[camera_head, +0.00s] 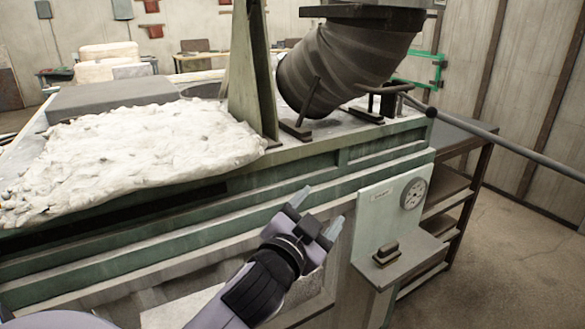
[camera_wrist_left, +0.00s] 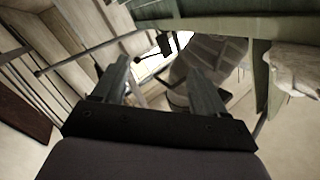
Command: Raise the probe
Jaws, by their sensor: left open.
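A long grey rod (camera_head: 500,145), which may be the probe, runs from a dark bracket (camera_head: 388,92) on the bench top out past the right edge. It slopes down to the right and has a dark ball (camera_head: 431,112) near the bracket. A similar thin rod (camera_wrist_left: 92,51) shows in the left wrist view; I cannot tell for certain that it is the same one. My left gripper (camera_head: 317,214) is open and empty in front of the green bench side, left of and lower than the bracket. Its two fingers (camera_wrist_left: 158,70) also show apart in the left wrist view. My right gripper is not in view.
A large dark ribbed vessel (camera_head: 345,65) tilts over the bench behind a green upright plate (camera_head: 250,75). A whitish lumpy slab (camera_head: 130,150) covers the bench's left. A small shelf (camera_head: 405,262) with a dark block and a round dial (camera_head: 413,193) stand right of the gripper.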

